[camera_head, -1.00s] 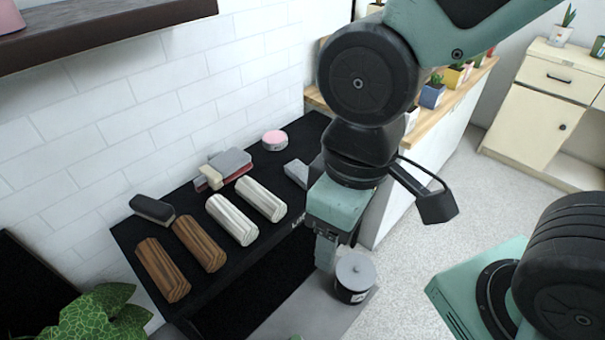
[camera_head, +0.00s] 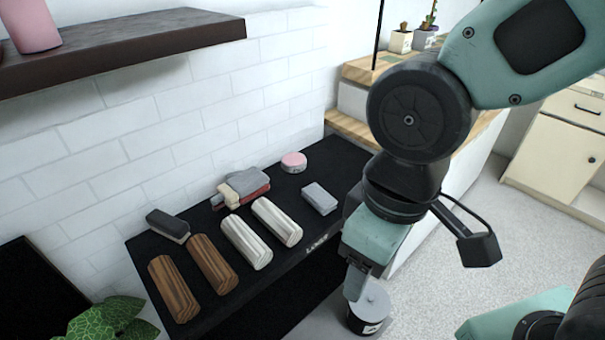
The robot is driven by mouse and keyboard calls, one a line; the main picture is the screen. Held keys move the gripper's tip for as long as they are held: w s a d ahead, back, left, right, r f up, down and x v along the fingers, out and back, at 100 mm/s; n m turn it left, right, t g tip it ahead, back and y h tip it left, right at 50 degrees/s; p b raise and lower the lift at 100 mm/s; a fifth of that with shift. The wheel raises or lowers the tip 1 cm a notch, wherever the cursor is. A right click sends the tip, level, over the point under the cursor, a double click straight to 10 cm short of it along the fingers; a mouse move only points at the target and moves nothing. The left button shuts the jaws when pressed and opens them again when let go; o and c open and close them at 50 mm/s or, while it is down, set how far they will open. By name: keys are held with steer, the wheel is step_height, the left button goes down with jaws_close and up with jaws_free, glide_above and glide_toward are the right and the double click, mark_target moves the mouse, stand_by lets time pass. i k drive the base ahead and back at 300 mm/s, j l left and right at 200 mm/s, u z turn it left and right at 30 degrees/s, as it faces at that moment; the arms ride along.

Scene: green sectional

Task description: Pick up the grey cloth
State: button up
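A small grey folded piece (camera_head: 320,198), which looks like the grey cloth, lies flat near the right end of the black tabletop (camera_head: 297,262). A larger grey folded piece (camera_head: 248,180) lies farther back on top of something dark red, so I cannot tell for sure which is the cloth. My gripper (camera_head: 354,284) points down off the table's front right edge, to the right of and nearer than the small grey piece. It touches neither grey piece. Its fingers are small and seen from the side, so their opening does not show.
Two brown striped rolls (camera_head: 212,264) (camera_head: 173,289), two white striped rolls (camera_head: 247,243) (camera_head: 277,222), a dark brush-like block (camera_head: 168,225) and a pink round tin (camera_head: 293,162) share the tabletop. A lidded pot (camera_head: 369,308) stands below my gripper. A dark shelf (camera_head: 120,50) hangs above left.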

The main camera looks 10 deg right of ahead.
mark_target(323, 202)
steer(key=i+l+u, duration=0.1)
steer(key=l+u, duration=0.15)
steer(key=u, duration=0.25)
steer(key=l+u, duration=0.25)
steer(key=u, duration=0.2)
steer(key=l+u, duration=0.3)
steer(key=u, duration=0.2)
